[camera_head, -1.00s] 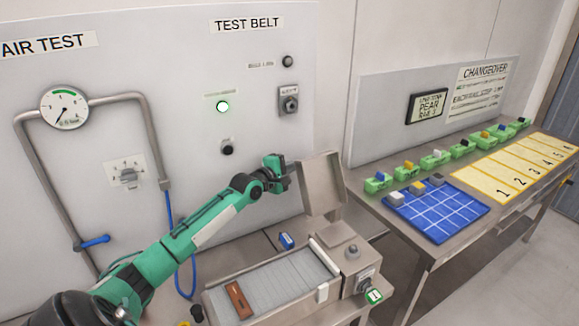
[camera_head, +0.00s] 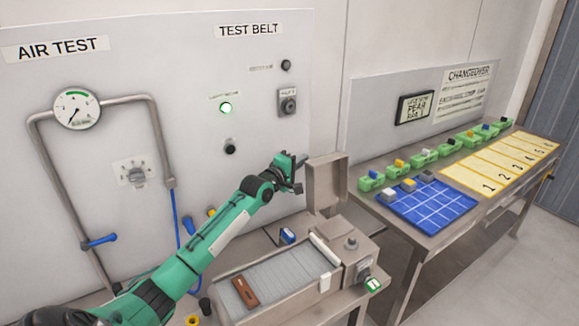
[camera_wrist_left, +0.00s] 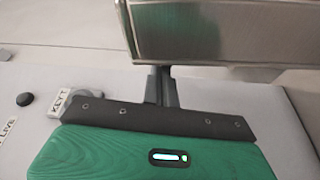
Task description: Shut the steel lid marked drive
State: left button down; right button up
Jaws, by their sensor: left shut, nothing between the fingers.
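The steel lid (camera_head: 325,184) stands open and upright at the back of the steel drive housing (camera_head: 352,262), at the right end of the test belt. No drive marking is readable on it. My left gripper (camera_head: 303,160) is shut and empty at the lid's upper left edge. In the left wrist view my fingers (camera_wrist_left: 161,88) are together, just below the edge of a steel panel (camera_wrist_left: 230,32), which looks like the lid. I cannot tell whether they touch it. My right gripper is not in view.
The belt (camera_head: 270,280) carries a brown block (camera_head: 245,292). A blue item (camera_head: 288,236) lies behind it. The wall panel (camera_head: 235,70) with knobs and a lit green lamp (camera_head: 225,107) is close behind my arm. A table with a blue grid mat (camera_head: 432,212) stands to the right.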

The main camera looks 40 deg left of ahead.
aim_at(307, 162)
pick_arm(q)
jog(key=d, duration=0.1)
jog(key=d+m, duration=0.1)
jog(key=s+d+r+m, duration=0.1)
jog(key=shift+t, duration=0.3)
jog(key=s+d+f+m+h+b, duration=0.3)
jog(key=d+f+m+h+b, duration=0.1)
jog(key=d+m, duration=0.5)
jog(key=s+d+f+m+h+b, duration=0.4)
jog(key=d+m, duration=0.4)
jog(key=m, duration=0.5)
jog(key=shift+d+f+h+b, duration=0.2)
jog(key=shift+d+h+b, duration=0.15)
jog(key=shift+b, duration=0.5)
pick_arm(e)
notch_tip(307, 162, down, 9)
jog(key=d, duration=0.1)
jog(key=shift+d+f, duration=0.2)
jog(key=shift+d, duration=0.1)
pick_arm(q)
jog(key=shift+s, duration=0.1)
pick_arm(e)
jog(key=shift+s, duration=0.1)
pick_arm(q)
jog(key=shift+s, duration=0.1)
